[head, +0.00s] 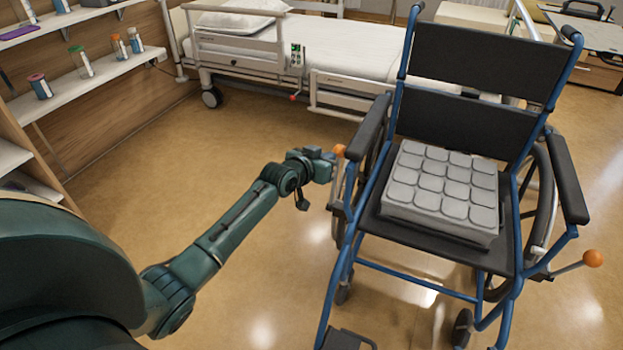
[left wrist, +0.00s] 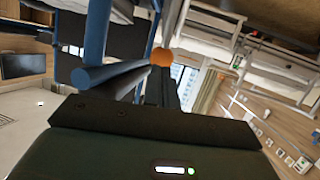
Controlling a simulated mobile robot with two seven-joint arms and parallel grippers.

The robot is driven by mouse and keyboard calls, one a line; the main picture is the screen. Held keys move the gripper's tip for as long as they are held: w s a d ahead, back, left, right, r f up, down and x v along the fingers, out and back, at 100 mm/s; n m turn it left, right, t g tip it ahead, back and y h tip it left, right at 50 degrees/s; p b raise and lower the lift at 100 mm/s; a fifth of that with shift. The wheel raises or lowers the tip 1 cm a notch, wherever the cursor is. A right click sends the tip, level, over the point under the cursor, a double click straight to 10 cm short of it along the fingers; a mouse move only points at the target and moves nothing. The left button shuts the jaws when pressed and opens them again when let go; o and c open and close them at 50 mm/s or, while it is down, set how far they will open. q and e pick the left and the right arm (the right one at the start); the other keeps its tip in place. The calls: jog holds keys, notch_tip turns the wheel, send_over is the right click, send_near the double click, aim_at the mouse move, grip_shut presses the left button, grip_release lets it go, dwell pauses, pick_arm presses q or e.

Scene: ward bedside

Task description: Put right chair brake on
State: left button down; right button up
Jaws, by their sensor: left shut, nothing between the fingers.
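A blue-framed wheelchair (head: 455,265) with black seat and backrest faces me. Its brake lever at picture left, the chair's own right side, has an orange knob (head: 339,151) and stands roughly upright beside the armrest. My left gripper (head: 331,160) is shut and empty, right at this knob on its left side. In the left wrist view the orange knob (left wrist: 161,57) shows just beyond the dark fingers (left wrist: 164,88); I cannot tell whether they touch. The other lever's orange knob (head: 592,258) sticks out to the right. My right gripper is out of view.
A grey cushion (head: 444,185) lies on the wheelchair seat. A bed (head: 350,45) with side rails stands behind. Shelves (head: 90,80) with several small bottles are at the left wall. The floor (head: 190,170) between shelves and chair is clear.

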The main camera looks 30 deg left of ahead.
aim_at(337, 148)
pick_arm(q)
jog(key=shift+w+a+g, duration=0.1)
jog(key=shift+w+g, duration=0.3)
jog(key=shift+w, duration=0.55)
jog(key=shift+w+f, duration=0.1)
jog(key=shift+w, duration=0.55)
jog(key=shift+r, duration=0.2)
